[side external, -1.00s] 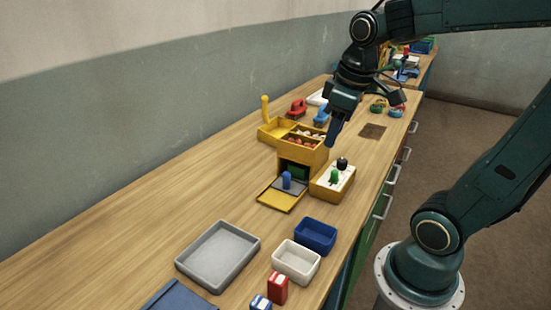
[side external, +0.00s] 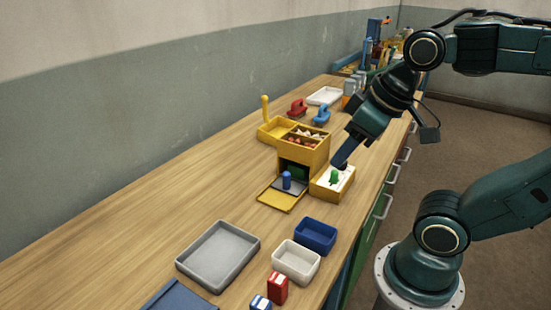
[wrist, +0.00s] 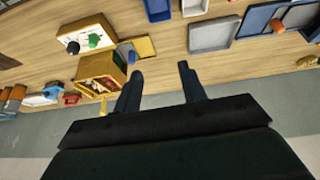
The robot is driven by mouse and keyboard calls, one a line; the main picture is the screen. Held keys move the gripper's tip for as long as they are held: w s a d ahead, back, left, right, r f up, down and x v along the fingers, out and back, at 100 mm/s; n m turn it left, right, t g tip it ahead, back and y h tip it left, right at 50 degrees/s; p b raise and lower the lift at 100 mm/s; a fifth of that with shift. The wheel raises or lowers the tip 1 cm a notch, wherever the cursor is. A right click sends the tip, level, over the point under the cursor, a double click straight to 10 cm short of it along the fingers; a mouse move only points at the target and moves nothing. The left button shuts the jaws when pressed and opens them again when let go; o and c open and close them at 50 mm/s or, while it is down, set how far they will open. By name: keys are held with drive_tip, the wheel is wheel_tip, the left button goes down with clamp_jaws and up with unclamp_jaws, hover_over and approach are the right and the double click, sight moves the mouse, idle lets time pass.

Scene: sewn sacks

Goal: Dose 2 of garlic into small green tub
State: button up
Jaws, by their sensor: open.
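The yellow dispenser box (side external: 303,153) stands mid-table in the side view. Its open top compartments (side external: 306,134) hold small whitish and reddish pieces; I cannot tell which are garlic. Beside it is a yellow block with a white top (side external: 322,190), carrying a green knob (side external: 334,176). The wrist view also shows the block's black knob (wrist: 72,47) and the dispenser box (wrist: 108,72). My gripper (side external: 341,166) appears over the block's far end in the side view, covering the black knob. In the wrist view my gripper (wrist: 160,74) is open and empty. I cannot make out the small green tub.
Blue (side external: 316,236) and white (side external: 297,262) bins and a grey tray (side external: 218,256) stand in front. Red (side external: 298,107) and blue (side external: 321,113) handled items stand behind. The table's left side is clear.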

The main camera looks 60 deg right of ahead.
drive_tip(key=shift+s+a, duration=0.35)
drive_tip(key=shift+w+d, duration=0.1)
idle(0.3)
drive_tip(key=n+g, duration=0.2)
drive_tip(key=g, duration=0.3)
hover_over(335, 171)
wheel_tip(335, 171, down, 3)
drive_tip(key=shift+d+f, duration=0.1)
wheel_tip(335, 171, down, 14)
drive_tip(key=shift+r, duration=0.1)
idle(0.7)
